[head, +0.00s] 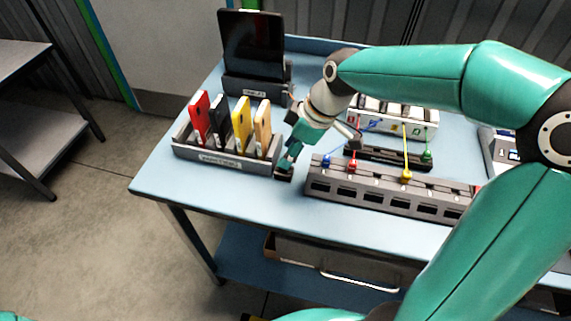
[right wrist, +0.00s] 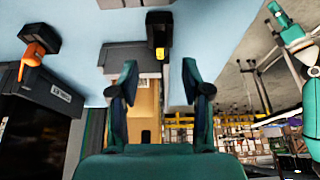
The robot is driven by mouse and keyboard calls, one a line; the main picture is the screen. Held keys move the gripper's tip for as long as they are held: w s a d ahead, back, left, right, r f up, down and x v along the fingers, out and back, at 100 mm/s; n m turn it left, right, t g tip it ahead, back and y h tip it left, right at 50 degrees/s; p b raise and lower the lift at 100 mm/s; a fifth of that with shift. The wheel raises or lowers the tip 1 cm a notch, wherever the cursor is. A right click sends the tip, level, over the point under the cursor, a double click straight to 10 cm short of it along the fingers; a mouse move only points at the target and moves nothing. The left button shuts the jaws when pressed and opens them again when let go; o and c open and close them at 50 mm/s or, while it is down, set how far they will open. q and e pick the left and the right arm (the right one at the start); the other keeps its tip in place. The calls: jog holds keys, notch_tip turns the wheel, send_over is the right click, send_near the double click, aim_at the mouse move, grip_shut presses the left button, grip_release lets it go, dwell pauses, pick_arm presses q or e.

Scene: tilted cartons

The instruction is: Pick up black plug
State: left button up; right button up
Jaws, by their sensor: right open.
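My right gripper (head: 290,158) reaches down over the blue table, just right of the phone rack. Its fingers are apart and empty in the right wrist view (right wrist: 160,72). A small black block (head: 284,175) sits on the table right at the fingertips, partly hidden by them. In the right wrist view, a black block with a yellow part (right wrist: 158,26) lies ahead of the gap between the fingers, apart from them. I take it for the black plug or its holder, but cannot tell which. My left gripper is not in view.
A grey rack (head: 222,158) with red, black, yellow and tan phones stands left of the gripper. A long grey socket strip (head: 385,194) with coloured plugs lies to the right. A black tablet (head: 251,45) stands in a dock behind. The table's front left is clear.

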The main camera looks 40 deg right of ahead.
jog(key=x, duration=0.4)
jog(key=shift+f, duration=0.1)
jog(key=c, duration=0.9)
